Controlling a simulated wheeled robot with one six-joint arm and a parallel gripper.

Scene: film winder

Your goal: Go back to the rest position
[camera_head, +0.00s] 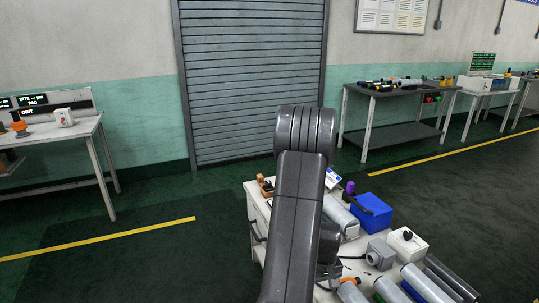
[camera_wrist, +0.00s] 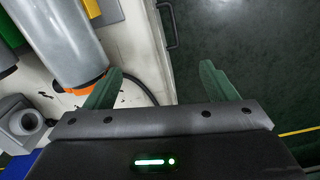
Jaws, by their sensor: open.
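My gripper (camera_wrist: 162,88) shows in the wrist view with two green fingers spread wide apart. It is open and nothing is between the fingers. The left finger is over the edge of the white table (camera_wrist: 138,42), close in the picture to a grey cylinder with an orange end (camera_wrist: 68,45); I cannot tell if they touch. The right finger is over the dark floor. In the head view my dark arm stands in front of the white table (camera_head: 256,210) and hides part of it and the gripper.
The table holds a blue box (camera_head: 371,213), a white box with a black knob (camera_head: 408,243), a grey device (camera_head: 380,254) and several rollers (camera_head: 425,284). A black cable (camera_wrist: 145,90) and a handle (camera_wrist: 168,25) are near the table edge. Open floor (camera_head: 430,190) lies right.

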